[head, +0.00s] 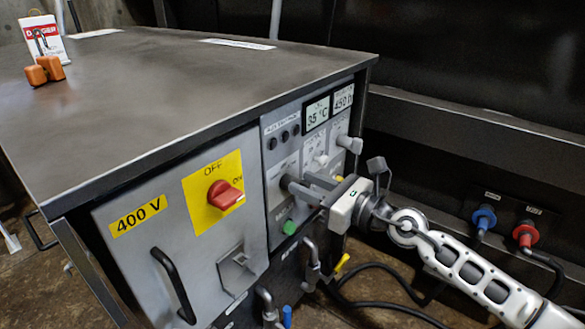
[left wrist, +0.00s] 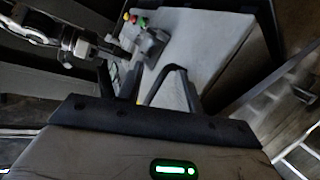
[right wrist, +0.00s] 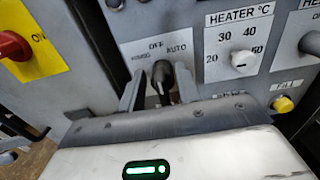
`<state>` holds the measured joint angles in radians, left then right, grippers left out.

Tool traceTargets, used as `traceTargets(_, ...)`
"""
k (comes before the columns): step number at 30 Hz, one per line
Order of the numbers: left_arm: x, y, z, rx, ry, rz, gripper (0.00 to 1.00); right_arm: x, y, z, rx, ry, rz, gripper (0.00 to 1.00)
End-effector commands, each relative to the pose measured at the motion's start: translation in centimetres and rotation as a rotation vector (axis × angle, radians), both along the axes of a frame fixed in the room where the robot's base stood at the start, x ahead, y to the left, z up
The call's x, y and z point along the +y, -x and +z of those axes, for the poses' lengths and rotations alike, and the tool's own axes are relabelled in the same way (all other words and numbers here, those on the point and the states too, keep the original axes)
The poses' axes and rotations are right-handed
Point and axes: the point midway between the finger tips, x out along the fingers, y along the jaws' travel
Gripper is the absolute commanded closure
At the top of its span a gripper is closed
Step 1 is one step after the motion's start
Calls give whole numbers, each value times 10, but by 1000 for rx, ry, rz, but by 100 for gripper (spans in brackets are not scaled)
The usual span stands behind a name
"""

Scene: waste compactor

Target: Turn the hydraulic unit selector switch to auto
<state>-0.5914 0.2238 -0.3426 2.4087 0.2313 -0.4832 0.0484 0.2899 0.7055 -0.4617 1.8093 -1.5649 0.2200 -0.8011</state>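The hydraulic unit selector switch (right wrist: 163,75) is a dark knob on the grey front panel. In the right wrist view its tip points roughly up, towards OFF, with AUTO printed to its upper right. My right gripper (right wrist: 158,88) has one finger on each side of the knob, with small gaps visible, so it is open around it. In the head view my right gripper (head: 298,186) reaches the panel from the right and mostly covers the switch. My left gripper (left wrist: 150,88) shows only in the left wrist view, apart-fingered and apparently empty, facing the cabinet.
A red main switch (head: 224,195) on a yellow plate is left of the selector. A heater dial (right wrist: 243,60) is to its right. A green button (head: 289,227) and pipes are below. Orange padlocks (head: 44,70) lie on the cabinet top (head: 170,90). Dark cables run at lower right.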

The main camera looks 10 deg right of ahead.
Motion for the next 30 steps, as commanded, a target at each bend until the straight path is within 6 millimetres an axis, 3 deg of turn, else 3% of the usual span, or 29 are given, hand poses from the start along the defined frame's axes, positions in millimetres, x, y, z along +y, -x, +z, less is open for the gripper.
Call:
traceTargets(12,1,1,-2,4,-23,1,64,2,-2,-1,0,0,-7,66)
traceTargets(15,2,0,-2,4,-23,1,64,2,-2,0,0,0,-7,94)
traceTargets(16,2,0,-2,4,-23,1,64,2,-2,0,0,0,-7,96)
traceTargets(30,2,0,-1,2,-33,1,64,1,-2,-1,29,-35,-7,96)
